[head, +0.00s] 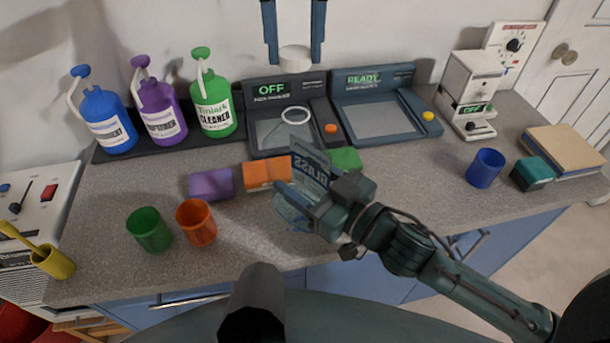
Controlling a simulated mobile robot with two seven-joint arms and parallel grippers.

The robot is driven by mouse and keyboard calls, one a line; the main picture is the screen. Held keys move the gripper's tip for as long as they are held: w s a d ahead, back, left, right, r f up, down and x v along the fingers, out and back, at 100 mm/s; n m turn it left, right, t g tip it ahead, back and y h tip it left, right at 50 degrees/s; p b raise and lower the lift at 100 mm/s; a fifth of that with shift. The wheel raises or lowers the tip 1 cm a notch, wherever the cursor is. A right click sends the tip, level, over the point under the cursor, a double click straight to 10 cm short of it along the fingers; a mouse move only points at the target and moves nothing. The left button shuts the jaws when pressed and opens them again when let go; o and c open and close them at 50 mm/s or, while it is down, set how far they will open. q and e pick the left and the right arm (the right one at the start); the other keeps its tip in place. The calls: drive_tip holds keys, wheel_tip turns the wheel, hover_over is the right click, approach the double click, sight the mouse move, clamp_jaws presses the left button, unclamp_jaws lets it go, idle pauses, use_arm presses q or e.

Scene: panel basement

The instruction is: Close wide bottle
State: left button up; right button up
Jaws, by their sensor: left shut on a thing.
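My left gripper (310,198) is shut on a clear, bluish wide bottle (311,163) above the counter's front half. Its arm comes in from the lower right of the picture. The lettering GLASS on the bottle shows mirrored. The gripper covers part of the bottle, and I cannot make out its opening. A white round cap-like part (295,59) sits between two dark upright bars at the top middle. Below it is a dark station (270,135) whose display reads OFF, with a white ring (295,115) over its plate. My right gripper is not in view.
Blue (106,120), purple (160,111) and green (213,104) bottles stand at the back left. Purple (211,184) and orange (267,174) blocks and green (149,229) and orange (196,222) cups stand left of the gripper. A second station (376,107) reads READY.

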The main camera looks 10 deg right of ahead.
use_arm(q)
drive_tip(key=shift+f, duration=1.95)
drive_tip(key=shift+f, duration=0.85)
drive_tip(key=shift+f, duration=0.6)
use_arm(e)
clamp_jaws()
use_arm(q)
drive_tip(key=m, duration=1.3)
drive_tip(key=o, duration=0.9)
